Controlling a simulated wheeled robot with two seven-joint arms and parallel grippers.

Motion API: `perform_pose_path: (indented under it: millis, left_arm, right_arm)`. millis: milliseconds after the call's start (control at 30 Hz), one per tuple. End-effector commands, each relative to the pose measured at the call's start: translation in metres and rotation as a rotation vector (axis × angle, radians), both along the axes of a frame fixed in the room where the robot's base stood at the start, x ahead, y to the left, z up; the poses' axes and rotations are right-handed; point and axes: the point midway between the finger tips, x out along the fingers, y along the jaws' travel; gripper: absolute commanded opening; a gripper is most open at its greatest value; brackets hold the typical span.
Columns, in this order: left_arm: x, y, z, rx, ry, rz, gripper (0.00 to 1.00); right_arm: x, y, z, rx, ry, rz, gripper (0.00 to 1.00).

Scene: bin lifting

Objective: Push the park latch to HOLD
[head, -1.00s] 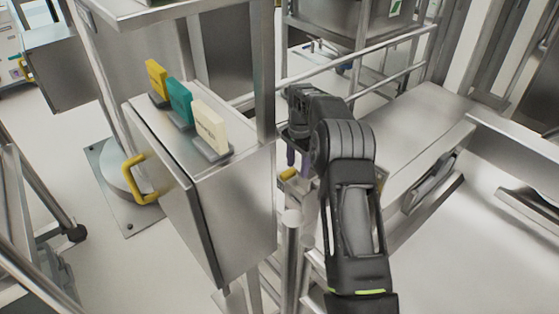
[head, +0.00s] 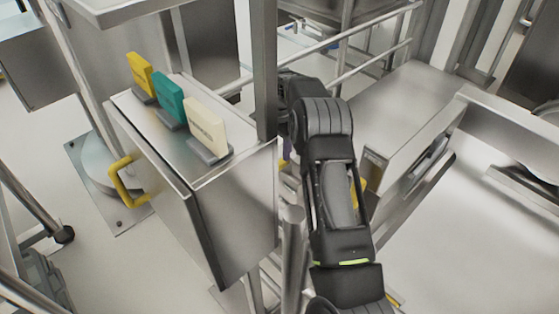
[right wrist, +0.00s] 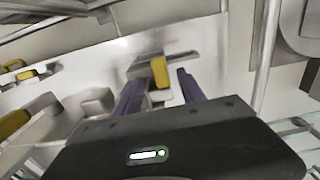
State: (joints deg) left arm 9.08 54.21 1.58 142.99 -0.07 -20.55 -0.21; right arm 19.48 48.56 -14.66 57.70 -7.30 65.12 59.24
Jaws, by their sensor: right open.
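A yellow block on a metal plate, probably the park latch (right wrist: 159,71), shows in the right wrist view. It lies ahead of my right gripper (right wrist: 158,88), between the lines of its two purple fingers. The fingers are apart with nothing held between them; I cannot tell whether either touches the yellow block. No HOLD marking is legible. In the head view my right gripper is mostly hidden behind the steel post and my own arm, with only a bit of purple finger showing. My left gripper is not in view.
A steel cabinet (head: 235,225) with a yellow handle (head: 125,182) stands left of my right arm. Yellow (head: 140,72), teal (head: 170,98) and cream (head: 206,127) tags stand on it. A steel post (head: 264,70) rises close by. A steel box (head: 400,110) stands to the right.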

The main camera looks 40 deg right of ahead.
Motion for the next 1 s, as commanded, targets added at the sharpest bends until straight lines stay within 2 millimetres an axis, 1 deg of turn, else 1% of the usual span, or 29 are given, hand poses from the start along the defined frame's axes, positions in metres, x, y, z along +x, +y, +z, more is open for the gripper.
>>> perform_pose_path:
  millis: [33, 100, 300, 433, 667, 767, 1000]
  left_arm:
    - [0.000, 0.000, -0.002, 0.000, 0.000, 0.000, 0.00]
    - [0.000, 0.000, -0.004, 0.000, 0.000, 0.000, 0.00]
    - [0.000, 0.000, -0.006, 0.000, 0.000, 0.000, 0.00]
    - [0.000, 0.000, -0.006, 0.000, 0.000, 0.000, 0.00]
    - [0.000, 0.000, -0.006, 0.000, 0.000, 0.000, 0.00]
    - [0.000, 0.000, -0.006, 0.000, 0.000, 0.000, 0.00]
    - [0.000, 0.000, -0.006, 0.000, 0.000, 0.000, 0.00]
  right_arm:
    - [-0.001, 0.000, -0.010, 0.001, 0.002, -0.001, 0.47]
    - [-0.001, 0.000, -0.022, 0.001, 0.003, -0.001, 0.47]
    - [0.000, 0.000, -0.048, 0.001, 0.001, -0.001, 0.47]
    - [0.000, 0.000, -0.054, 0.000, 0.000, -0.001, 0.47]
    - [0.000, 0.000, -0.054, 0.000, 0.000, -0.001, 0.47]
    - [0.000, 0.000, -0.054, 0.000, 0.000, 0.000, 0.41]
    - [0.000, 0.000, -0.054, 0.000, 0.000, 0.000, 0.21]
